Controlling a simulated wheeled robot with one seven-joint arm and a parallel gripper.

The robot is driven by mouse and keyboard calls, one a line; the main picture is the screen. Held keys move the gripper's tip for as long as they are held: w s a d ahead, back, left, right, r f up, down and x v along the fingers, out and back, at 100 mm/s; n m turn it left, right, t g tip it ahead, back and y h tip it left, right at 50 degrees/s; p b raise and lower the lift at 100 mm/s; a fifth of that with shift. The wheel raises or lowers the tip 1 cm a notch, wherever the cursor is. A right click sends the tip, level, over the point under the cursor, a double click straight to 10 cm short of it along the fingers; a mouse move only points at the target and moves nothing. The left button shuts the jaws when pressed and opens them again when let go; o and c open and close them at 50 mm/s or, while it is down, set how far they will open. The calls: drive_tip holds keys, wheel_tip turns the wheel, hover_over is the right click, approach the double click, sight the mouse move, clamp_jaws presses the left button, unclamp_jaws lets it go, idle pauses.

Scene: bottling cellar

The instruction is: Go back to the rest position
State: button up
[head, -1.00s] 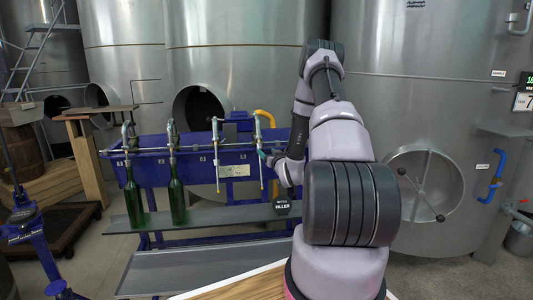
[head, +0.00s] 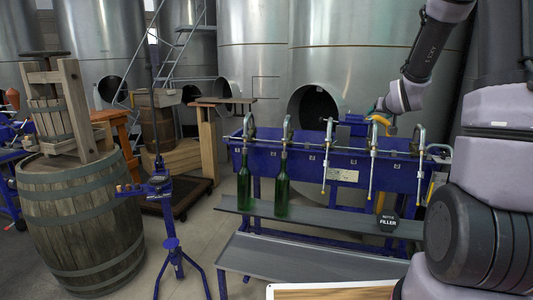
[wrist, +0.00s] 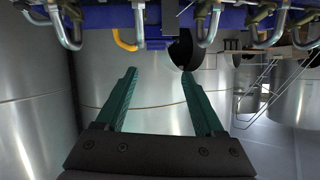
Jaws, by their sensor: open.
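My gripper (wrist: 157,73) is open in the wrist view, with its two green fingers apart and nothing between them. In the head view my gripper (head: 376,107) shows small at the end of my arm, above and behind the blue bottle filler (head: 340,170). The filler's hooked metal spouts show along the top of the wrist view. Two green bottles, a left one (head: 244,186) and a right one (head: 282,190), stand upright on the filler's grey shelf, under its left spouts.
A barrel (head: 80,220) with a wooden press (head: 58,105) stands at the left. A blue stand-mounted corker (head: 160,190) is between it and the filler. Large steel tanks (head: 380,60) fill the back. Floor shows between barrel and filler.

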drive_tip(key=s+a+r+g, duration=0.1)
drive_tip(key=s+a+r, duration=0.3)
drive_tip(key=s, duration=0.3)
drive_tip(key=s+a+r+g, duration=0.2)
drive_tip(key=s+a+r, duration=0.15)
drive_tip(key=s, duration=0.35)
drive_tip(key=s+a+r+g+y, duration=0.1)
drive_tip(key=s+a, duration=0.1)
drive_tip(key=s, duration=0.5)
drive_tip(key=s+a+g+y, duration=0.1)
drive_tip(key=s+a, duration=0.2)
drive_tip(key=s, duration=0.4)
drive_tip(key=s+a+r+m+g+y, duration=0.1)
drive_tip(key=s+a+y, duration=0.1)
drive_tip(key=s, duration=0.5)
drive_tip(key=shift+s+a+r, duration=0.25)
drive_tip(key=shift+a+r, duration=0.05)
drive_tip(key=shift+a, duration=0.15)
